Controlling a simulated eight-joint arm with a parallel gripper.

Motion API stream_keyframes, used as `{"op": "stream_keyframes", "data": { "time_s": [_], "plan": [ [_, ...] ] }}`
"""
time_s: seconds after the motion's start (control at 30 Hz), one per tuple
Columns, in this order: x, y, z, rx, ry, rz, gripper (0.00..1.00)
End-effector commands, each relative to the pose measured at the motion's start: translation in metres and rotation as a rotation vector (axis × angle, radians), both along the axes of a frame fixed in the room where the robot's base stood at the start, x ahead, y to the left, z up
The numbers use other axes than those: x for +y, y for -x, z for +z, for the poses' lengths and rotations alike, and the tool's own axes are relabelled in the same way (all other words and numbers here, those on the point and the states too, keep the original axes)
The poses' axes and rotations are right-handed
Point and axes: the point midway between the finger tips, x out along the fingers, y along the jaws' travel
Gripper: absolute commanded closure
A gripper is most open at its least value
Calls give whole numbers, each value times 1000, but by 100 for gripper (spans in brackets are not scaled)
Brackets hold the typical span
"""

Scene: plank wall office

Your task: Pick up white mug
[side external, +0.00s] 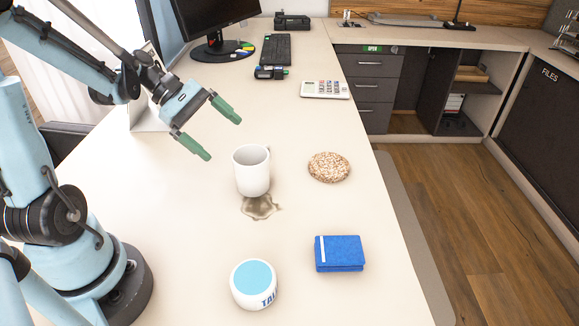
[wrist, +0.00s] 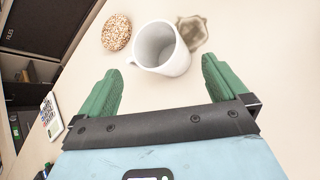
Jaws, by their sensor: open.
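The white mug (side external: 252,172) stands upright on the cream desk in the side external view, with a brown spill (side external: 261,207) at its near side. In the wrist view the mug (wrist: 165,50) shows its open, empty-looking mouth, and its handle points left. My gripper (side external: 217,132) is open and empty, with green fingers, above the desk and up and left of the mug. In the wrist view the mug lies beyond the fingertips of my gripper (wrist: 160,75), roughly between their lines, and neither finger visibly touches it.
A round speckled cork-like disc (side external: 329,167) lies right of the mug. A blue box-like item (side external: 340,253) and a white round object with a light-blue top (side external: 254,284) are nearer. A calculator (side external: 325,89), keyboard (side external: 276,49) and monitor (side external: 215,18) are farther back. The desk's right edge (side external: 395,220) is close to the disc.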

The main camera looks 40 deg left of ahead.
Motion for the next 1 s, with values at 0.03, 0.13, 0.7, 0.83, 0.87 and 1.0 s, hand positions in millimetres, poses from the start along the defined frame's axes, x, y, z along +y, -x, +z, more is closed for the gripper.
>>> {"op": "stream_keyframes", "data": {
  "time_s": [0.03, 0.13, 0.7, 0.83, 0.87, 1.0],
  "plan": [
    [14, 1, -2, 28, 83, 56, 0],
    [31, 8, -3, 78, 234, 131, 0],
    [22, 8, -21, 151, 454, 200, 0],
    [7, 0, -28, 150, 454, 200, 0],
    [5, -2, -29, 150, 454, 202, 0],
    [-1, -5, -32, 151, 454, 203, 0]
  ]
}}
